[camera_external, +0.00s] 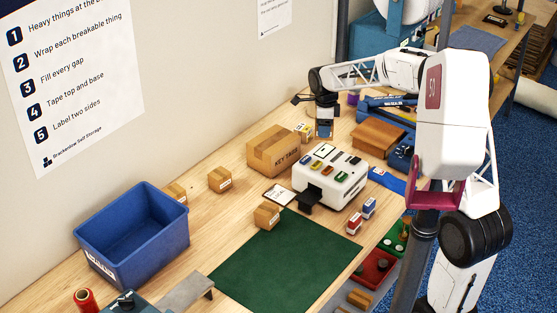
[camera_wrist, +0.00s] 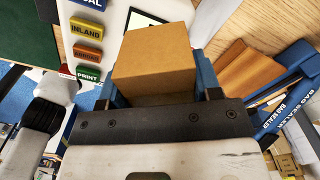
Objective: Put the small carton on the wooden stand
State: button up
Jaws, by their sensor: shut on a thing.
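The small plain brown carton (camera_wrist: 155,58) fills the middle of the wrist view, between the two blue fingers of my gripper (camera_wrist: 160,88). My gripper is shut on it. In the external view my gripper (camera_external: 324,128) is at the back of the bench, behind the label machine; the carton is hard to make out there. The wooden stand (camera_external: 380,136) is a low brown block to the right of my gripper, and its top looks bare. It also shows at the right of the wrist view (camera_wrist: 248,72), apart from the held carton.
The white label machine (camera_external: 331,177) with coloured keys stands in front of the wooden stand. A KEY TAGS carton (camera_external: 273,149) is to the left of my gripper. The blue bag sealer (camera_wrist: 290,92) lies beside the stand. A blue bin (camera_external: 132,232) and green mat (camera_external: 285,262) are nearer.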

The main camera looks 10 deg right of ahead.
jog(key=s+d+m, duration=0.1)
jog(key=d+m, duration=0.6)
jog(key=d, duration=1.7)
notch_tip(320, 180, down, 5)
jog(key=shift+s+a+f, duration=0.1)
jog(key=shift+s, duration=0.05)
send_over(378, 132)
jog(key=shift+f, duration=0.75)
jog(key=shift+f, duration=1.7)
